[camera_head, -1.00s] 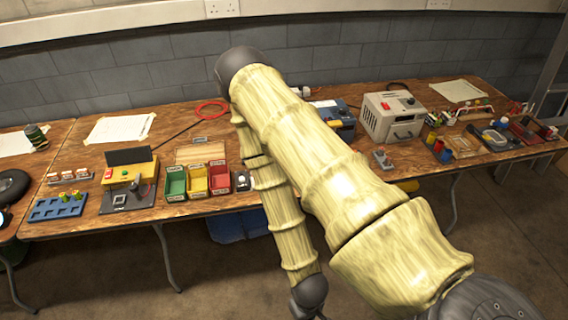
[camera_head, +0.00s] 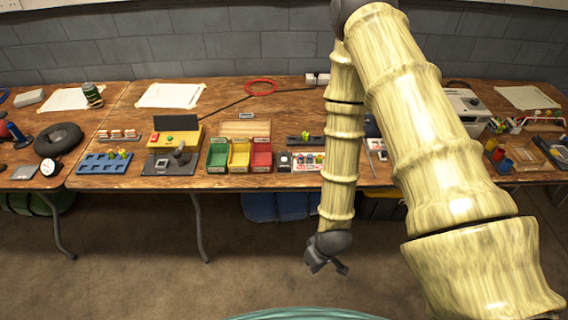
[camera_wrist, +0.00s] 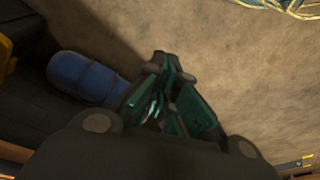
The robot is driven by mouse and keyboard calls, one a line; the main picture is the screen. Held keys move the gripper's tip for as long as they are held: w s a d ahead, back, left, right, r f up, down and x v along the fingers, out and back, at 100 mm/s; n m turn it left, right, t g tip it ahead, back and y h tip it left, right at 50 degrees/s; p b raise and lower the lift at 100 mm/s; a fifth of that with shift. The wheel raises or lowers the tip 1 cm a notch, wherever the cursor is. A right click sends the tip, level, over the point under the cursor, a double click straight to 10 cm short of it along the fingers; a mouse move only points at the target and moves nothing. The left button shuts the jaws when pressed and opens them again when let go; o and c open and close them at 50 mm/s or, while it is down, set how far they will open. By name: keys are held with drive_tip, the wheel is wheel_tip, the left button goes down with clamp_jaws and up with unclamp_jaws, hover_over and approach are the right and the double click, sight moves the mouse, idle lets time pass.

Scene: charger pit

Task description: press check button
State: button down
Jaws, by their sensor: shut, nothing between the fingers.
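A yellow box (camera_head: 178,137) with a green button on top and a red spot beside it stands on the workbench, left of centre in the head view. A dark panel stands behind it and a grey fixture (camera_head: 170,161) sits in front. A small dark box (camera_head: 284,161) with a round white top stands right of the coloured bins. I cannot tell from any label which is the check button. My gripper (camera_head: 336,268) hangs below the bench front, right of the yellow box and away from it. In the wrist view my gripper (camera_wrist: 168,66) is shut and empty, over floor.
Green, yellow and red bins (camera_head: 238,156) stand right of the yellow box. A blue tray (camera_head: 103,162) with small parts lies left of it. A blue drum (camera_wrist: 85,77) lies under the bench. The floor before the bench is mostly clear.

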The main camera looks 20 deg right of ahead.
drive_tip(key=w+r+n+t+b, duration=0.1)
drive_tip(key=w+r+n+b, duration=0.1)
drive_tip(key=w+r, duration=0.3)
drive_tip(key=w+r+n+t+y+b, duration=0.1)
drive_tip(key=w+r, duration=0.4)
drive_tip(key=w, duration=0.8)
drive_tip(key=w+r+n+t+y+b, duration=0.1)
drive_tip(key=w+r+n+t+b, duration=0.1)
drive_tip(key=w, duration=0.7)
drive_tip(key=shift+w+a+r+n+t+b, duration=0.15)
drive_tip(key=shift+r+n+b, duration=0.15)
drive_tip(key=shift+r+n, duration=0.45)
drive_tip(key=shift+w+a+r+n+t+b, duration=0.15)
drive_tip(key=shift+r+n+b, duration=0.15)
drive_tip(key=shift+r+n, duration=0.4)
drive_tip(key=w+d+r+n+t+y+b, duration=0.1)
drive_tip(key=w+r+n, duration=0.2)
drive_tip(key=w+r, duration=0.3)
wheel_tip(320, 180, up, 4)
drive_tip(key=shift+w+t+b, duration=0.3)
drive_tip(key=shift+w+b, duration=0.05)
drive_tip(key=shift+b, duration=0.05)
drive_tip(key=shift+f+n, duration=0.15)
drive_tip(key=shift+n, duration=0.1)
drive_tip(key=b, duration=0.6)
hover_over(282, 161)
drive_tip(key=shift+f, duration=4.3)
drive_tip(key=shift+f, duration=0.15)
drive_tip(key=shift+f, duration=0.25)
